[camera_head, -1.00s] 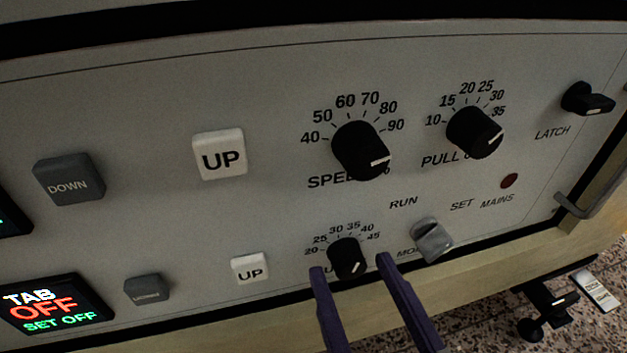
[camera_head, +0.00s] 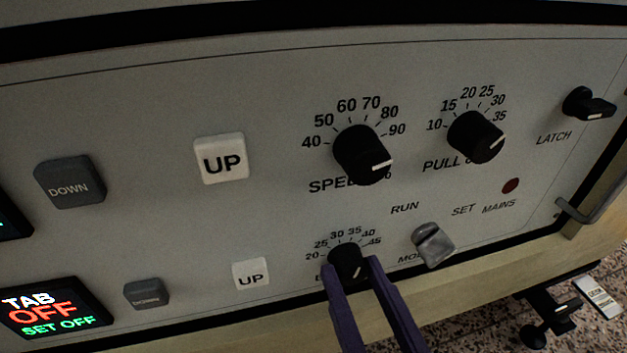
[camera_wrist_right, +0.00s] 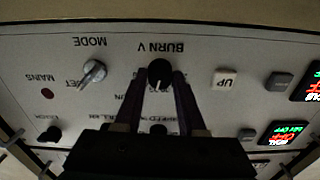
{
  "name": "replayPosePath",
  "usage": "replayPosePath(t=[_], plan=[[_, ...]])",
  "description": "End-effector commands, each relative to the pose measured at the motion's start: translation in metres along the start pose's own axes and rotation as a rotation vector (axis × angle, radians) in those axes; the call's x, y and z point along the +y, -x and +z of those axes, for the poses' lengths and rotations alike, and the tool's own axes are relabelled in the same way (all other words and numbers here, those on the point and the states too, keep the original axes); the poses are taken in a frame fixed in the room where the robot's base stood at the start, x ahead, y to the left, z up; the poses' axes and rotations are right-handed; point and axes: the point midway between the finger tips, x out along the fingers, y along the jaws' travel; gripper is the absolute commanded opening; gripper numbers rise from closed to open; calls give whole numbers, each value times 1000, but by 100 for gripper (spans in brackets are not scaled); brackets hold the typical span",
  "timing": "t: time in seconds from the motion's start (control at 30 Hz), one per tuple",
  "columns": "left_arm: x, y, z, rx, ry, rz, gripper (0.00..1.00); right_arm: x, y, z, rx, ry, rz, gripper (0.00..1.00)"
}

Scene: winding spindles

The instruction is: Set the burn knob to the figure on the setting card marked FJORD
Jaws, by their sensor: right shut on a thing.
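The burn knob (camera_head: 346,256) is a small black dial low on the grey panel, under a scale running from 20 to 45. The wrist view also shows the fingers around the knob (camera_wrist_right: 160,73), under the lettering BURN V. A white card (camera_head: 598,296) lies at the lower right; its lettering is too small to read, and no FJORD mark shows. My left gripper is not in view.
The grey MODE switch (camera_head: 433,245) sits close to the right of the burn knob. A white UP button (camera_head: 251,273) is to its left. The SPEED knob (camera_head: 362,155) and PULL knob (camera_head: 476,137) are above. A display (camera_head: 50,310) reads TAB OFF, SET OFF.

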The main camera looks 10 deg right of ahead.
Motion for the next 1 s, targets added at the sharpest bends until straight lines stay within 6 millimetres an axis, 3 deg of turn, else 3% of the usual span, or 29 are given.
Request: replayPosePath(t=[0.47,1.0], plan=[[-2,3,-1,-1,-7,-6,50,0,0,0,-2,-58,-1,0],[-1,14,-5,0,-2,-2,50,0,0,0,-3,-496,-1,0]])
